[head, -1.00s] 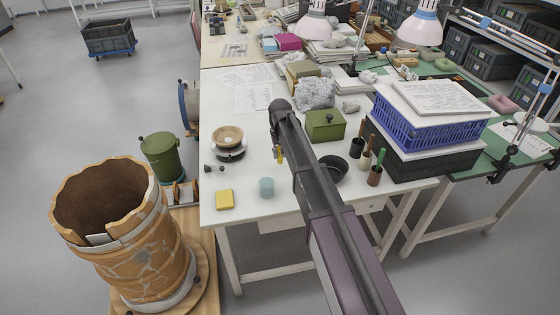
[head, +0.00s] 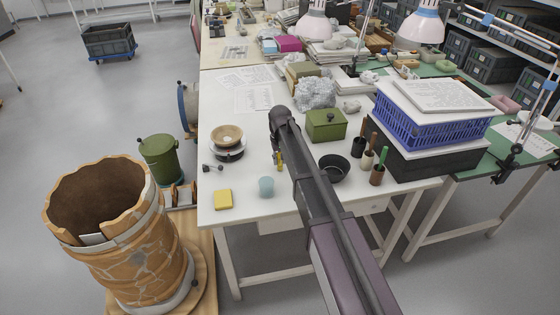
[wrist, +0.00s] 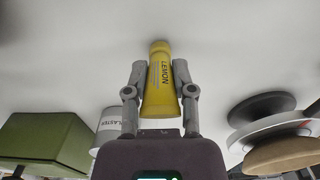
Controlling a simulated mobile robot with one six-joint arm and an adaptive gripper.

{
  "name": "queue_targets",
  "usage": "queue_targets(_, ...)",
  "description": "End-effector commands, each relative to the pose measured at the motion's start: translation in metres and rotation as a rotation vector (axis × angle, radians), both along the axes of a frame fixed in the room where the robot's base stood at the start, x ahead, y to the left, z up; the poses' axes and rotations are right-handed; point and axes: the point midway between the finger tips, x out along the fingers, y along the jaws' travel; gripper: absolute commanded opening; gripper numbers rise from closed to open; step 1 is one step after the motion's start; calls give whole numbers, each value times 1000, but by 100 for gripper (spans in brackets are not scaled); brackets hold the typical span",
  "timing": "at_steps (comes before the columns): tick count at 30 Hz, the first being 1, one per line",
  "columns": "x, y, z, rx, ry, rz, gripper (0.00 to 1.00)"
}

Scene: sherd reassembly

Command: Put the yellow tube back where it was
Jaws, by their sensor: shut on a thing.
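The yellow tube (wrist: 160,85), marked LEMON, stands between my two fingers in the wrist view. My gripper (wrist: 160,92) is shut on it, one finger on each side. In the head view my gripper (head: 278,160) hangs over the white table, mostly hidden behind my arm. Only a small yellow part of the tube (head: 280,159) shows there, between the stacked bowls and the green box. I cannot tell whether its end touches the tabletop.
A yellow block (head: 223,199) and a pale blue cup (head: 266,187) sit near the front edge. A plaster container (wrist: 110,124) shows in the wrist view.

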Motion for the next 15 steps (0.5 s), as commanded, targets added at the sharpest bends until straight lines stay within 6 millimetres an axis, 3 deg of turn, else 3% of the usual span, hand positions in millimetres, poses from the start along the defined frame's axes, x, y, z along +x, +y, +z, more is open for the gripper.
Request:
queue_targets(7,0,0,-5,0,0,0,0)
queue_targets(8,0,0,-3,0,0,0,42)
queue_targets(10,0,0,-3,0,0,0,62)
queue_targets(11,0,0,-3,0,0,0,68)
queue_targets(15,0,0,-3,0,0,0,68)
